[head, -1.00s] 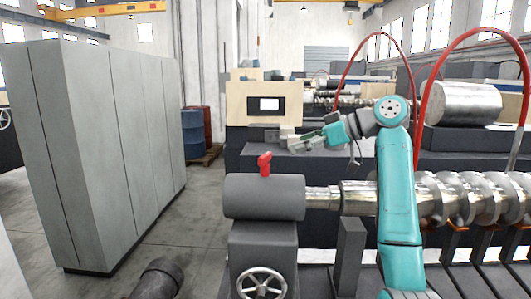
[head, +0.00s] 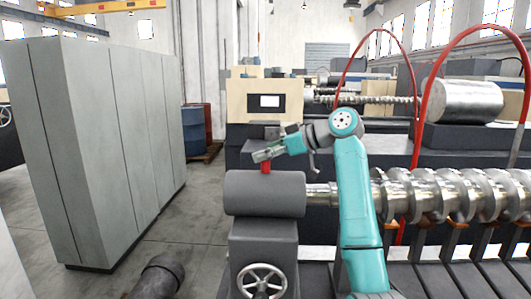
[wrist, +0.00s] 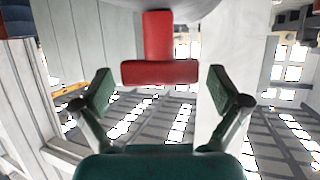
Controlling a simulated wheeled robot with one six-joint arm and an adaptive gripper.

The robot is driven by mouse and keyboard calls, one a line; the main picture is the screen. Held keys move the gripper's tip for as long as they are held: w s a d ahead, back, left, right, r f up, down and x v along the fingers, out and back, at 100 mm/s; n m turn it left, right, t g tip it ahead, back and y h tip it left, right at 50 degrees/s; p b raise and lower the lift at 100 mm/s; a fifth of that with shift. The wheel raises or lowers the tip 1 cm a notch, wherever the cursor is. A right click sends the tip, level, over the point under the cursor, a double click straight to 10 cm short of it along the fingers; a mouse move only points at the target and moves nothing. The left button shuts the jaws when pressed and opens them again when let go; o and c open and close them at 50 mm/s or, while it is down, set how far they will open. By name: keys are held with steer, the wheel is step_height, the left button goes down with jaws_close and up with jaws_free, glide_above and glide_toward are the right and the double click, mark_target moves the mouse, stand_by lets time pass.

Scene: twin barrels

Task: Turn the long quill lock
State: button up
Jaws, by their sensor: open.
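The quill lock is a small red T-shaped handle (head: 265,167) standing on top of the dark grey tailstock cylinder (head: 264,194). My gripper (head: 261,156) is at the top of the red handle in the head view and hides its upper part. In the wrist view the red handle (wrist: 159,72) shows whole, with its crossbar toward my fingers. My gripper (wrist: 170,90) is open, one green-padded finger on each side, with the end of the crossbar level with the fingertips. There is a visible gap on both sides of it. I cannot tell any contact.
A handwheel (head: 262,281) is on the front of the tailstock. A large shiny screw (head: 450,193) extends to the right. A grey cabinet (head: 95,150) stands at left, with open floor between it and the machine. Red hoses (head: 415,110) arch at right.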

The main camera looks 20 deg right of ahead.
steer(key=c, duration=1.2)
steer(key=shift+o, duration=0.2)
steer(key=m+t+h, duration=0.2)
steer(key=m+h, duration=0.1)
steer(key=shift+a+m+t, duration=0.1)
steer(key=shift+m+t, duration=0.2)
steer(key=shift+t, duration=0.1)
steer(key=m+t+h, duration=0.1)
steer(key=m+h, duration=0.2)
steer(key=shift+m+t+h, duration=0.3)
steer(key=shift+t+h, duration=0.1)
steer(key=m+h, duration=0.3)
steer(key=h, duration=0.1)
steer(key=shift+m+t, duration=0.3)
steer(key=shift+t, duration=0.1)
steer(key=shift+m+g+h, duration=0.4)
steer(key=shift+m+h, duration=1.2)
steer(key=shift+h, duration=0.4)
